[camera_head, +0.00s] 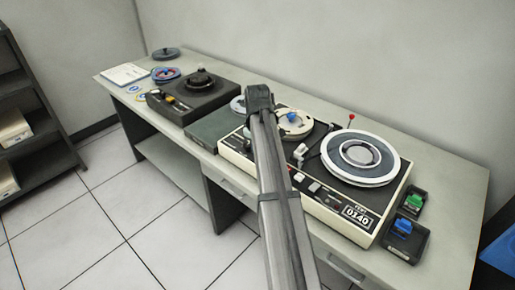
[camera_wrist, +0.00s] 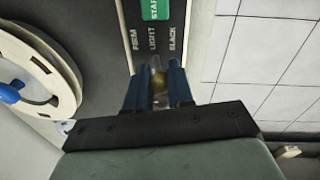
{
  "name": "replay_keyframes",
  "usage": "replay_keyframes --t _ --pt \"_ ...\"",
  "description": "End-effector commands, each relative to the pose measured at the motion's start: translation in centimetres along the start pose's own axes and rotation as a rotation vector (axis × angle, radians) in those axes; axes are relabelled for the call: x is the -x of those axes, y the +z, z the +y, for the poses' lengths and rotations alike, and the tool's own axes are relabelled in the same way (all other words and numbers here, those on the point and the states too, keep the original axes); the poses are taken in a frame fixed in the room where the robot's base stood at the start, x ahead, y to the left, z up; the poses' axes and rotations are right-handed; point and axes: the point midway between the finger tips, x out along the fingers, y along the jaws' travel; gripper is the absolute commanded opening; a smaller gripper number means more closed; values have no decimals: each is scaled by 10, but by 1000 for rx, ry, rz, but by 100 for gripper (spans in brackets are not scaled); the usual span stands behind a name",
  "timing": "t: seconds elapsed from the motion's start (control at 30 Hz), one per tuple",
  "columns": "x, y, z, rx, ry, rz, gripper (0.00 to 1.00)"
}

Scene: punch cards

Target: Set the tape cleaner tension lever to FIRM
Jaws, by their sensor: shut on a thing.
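The dark panel (camera_wrist: 122,14) carries the words FIRM (camera_wrist: 135,40), LIGHT (camera_wrist: 152,39) and SLACK (camera_wrist: 171,40), left to right. The knob lies below LIGHT, slightly toward SLACK; its slot is hidden by the fingers. In the head view, my arm covers the lever and the fingertips.
A green START button (camera_wrist: 155,9) is just beyond the words. A white reel with a blue hub (camera_wrist: 28,80) lies close on the left. In the head view, a large reel (camera_head: 360,157) and a red-knobbed stick (camera_head: 351,118) stand right of my arm.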

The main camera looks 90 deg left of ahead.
Motion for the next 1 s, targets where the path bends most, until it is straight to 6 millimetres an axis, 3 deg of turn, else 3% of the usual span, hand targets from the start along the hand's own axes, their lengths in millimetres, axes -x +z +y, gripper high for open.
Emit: replay_keyframes --t 0.5,1.0 --pt "-3 2 26 -17 -388 59 0" --pt "-6 4 30 -23 -532 81 0"
